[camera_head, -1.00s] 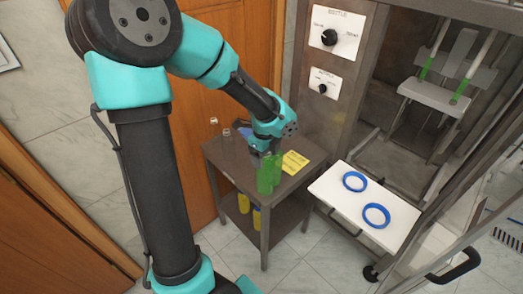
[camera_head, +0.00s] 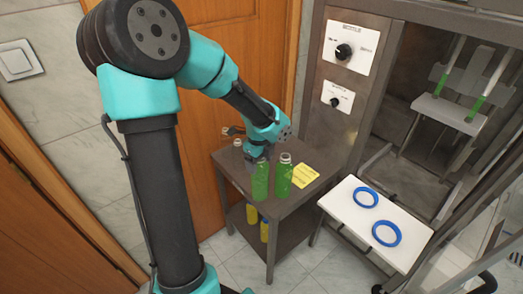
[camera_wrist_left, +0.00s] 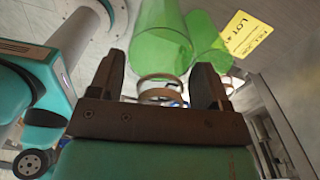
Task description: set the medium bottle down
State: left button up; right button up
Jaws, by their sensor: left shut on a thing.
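The medium bottle (camera_head: 260,182), green with a clear neck, is upright at the near side of the small dark table. My left gripper (camera_head: 259,158) is shut on it near the top, and the arm comes down from the upper left. In the left wrist view, the fingers (camera_wrist_left: 158,88) stand on both sides of the neck, with the green body (camera_wrist_left: 160,38) beyond. I cannot tell whether its base touches the table. A second green bottle (camera_head: 284,178) with a pale top stands just right of it. My right gripper is not in view.
The table (camera_head: 292,208) has a yellow note (camera_head: 305,176) at its right and a small clear bottle (camera_head: 238,143) at its back left. Yellow items (camera_head: 252,216) stand on its lower shelf. A white tray (camera_head: 350,213) with two blue rings is to the right.

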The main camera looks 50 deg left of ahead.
pick_arm(q)
jog(key=w+a+f, duration=0.1)
jog(key=w+a, duration=0.7)
jog(key=a, duration=0.1)
jog(key=shift+a, duration=0.15)
jog(key=shift+w, duration=0.1)
jog(key=shift+f, duration=1.9)
jog(key=o, duration=1.6)
jog(key=shift+f, duration=0.1)
jog(key=shift+o, duration=0.2)
